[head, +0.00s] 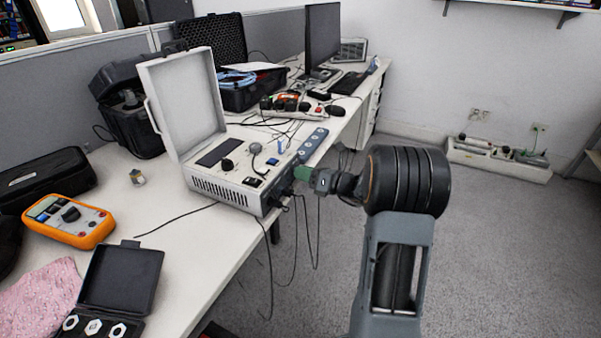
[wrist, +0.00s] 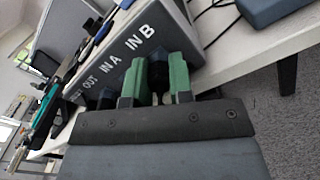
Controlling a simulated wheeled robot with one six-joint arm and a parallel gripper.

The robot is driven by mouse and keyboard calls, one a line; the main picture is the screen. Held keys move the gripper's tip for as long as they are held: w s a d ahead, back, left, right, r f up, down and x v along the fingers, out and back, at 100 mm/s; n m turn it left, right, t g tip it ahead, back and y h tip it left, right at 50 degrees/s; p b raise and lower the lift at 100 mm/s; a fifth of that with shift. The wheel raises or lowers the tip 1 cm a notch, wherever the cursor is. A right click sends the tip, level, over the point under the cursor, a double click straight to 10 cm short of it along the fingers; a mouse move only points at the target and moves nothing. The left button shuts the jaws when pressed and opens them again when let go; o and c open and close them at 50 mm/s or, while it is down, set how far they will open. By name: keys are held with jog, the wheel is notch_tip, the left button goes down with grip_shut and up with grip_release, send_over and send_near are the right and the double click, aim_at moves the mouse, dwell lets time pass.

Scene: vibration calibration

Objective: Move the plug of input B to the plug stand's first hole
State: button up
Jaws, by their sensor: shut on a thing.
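The grey calibration unit (head: 225,192) stands on the table with its lid (head: 185,100) open. In the wrist view its side panel (wrist: 150,50) carries the labels OUT, IN A and IN B. My gripper (head: 300,173) is at the unit's right side, and its green fingers (wrist: 160,68) are shut on a black plug (wrist: 158,78) just below the IN B label. The fingers hide the socket, so I cannot tell how deep the plug sits. The blue-grey plug stand (head: 313,145), with a row of holes, lies right behind the unit; its corner shows in the wrist view (wrist: 270,10).
Dark cables (head: 270,255) hang over the table edge below the unit. A power strip (head: 300,106) with plugs lies behind the stand. An orange multimeter (head: 70,220) and an open black case (head: 122,275) are at front left.

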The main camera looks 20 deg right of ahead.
grip_shut()
jog(key=shift+n+b, duration=2.7)
jog(key=shift+b, duration=0.25)
jog(key=shift+n+b, duration=3.3)
jog(key=shift+b, duration=0.65)
dwell(0.7)
